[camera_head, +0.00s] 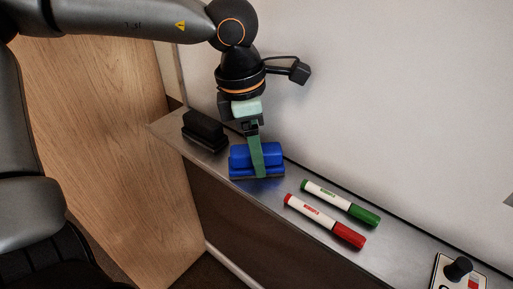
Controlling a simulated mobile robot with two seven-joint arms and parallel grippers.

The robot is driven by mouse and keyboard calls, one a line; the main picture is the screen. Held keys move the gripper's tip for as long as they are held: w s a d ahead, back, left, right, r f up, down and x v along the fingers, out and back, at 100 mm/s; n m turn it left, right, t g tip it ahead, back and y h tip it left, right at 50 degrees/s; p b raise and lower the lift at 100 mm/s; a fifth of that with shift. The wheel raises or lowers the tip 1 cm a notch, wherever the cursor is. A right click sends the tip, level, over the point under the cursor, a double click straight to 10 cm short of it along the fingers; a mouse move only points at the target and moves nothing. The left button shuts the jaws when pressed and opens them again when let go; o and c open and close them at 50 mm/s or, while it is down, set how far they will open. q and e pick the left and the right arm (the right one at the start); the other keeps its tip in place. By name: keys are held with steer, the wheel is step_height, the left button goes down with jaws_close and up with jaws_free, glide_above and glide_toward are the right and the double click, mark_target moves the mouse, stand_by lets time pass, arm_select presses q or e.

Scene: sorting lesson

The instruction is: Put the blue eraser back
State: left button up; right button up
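The blue eraser (240,157) is at the whiteboard's metal tray (207,162), right of a black eraser. It looks level and at tray height; I cannot tell whether its underside touches the tray. My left gripper (257,160) points down over it from above. One green finger crosses the eraser's near face down to its lower edge. The other finger is hidden behind the eraser, so I cannot tell whether the fingers press on it or stand apart. My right gripper is out of view.
A black eraser (204,127) sits on the tray to the left. A green marker (340,202) and a red marker (325,220) lie to the right. A small card with a black knob (458,269) is at the lower right. The whiteboard (400,90) rises behind.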

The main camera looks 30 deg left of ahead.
mark_target(246, 149)
arm_select(q)
steer(key=shift+o, duration=0.8)
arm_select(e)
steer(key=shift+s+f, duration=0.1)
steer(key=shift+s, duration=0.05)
arm_select(q)
steer(key=shift+r+p, duration=0.55)
steer(key=shift+p, duration=0.05)
step_height(246, 149, up, 12)
steer(key=s+a+p, duration=0.1)
steer(key=p, duration=0.1)
steer(key=shift+a, duration=0.2)
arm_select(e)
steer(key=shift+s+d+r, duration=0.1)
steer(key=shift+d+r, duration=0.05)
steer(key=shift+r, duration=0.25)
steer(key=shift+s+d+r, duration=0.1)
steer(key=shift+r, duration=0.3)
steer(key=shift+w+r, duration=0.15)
arm_select(q)
steer(key=shift+s, duration=0.1)
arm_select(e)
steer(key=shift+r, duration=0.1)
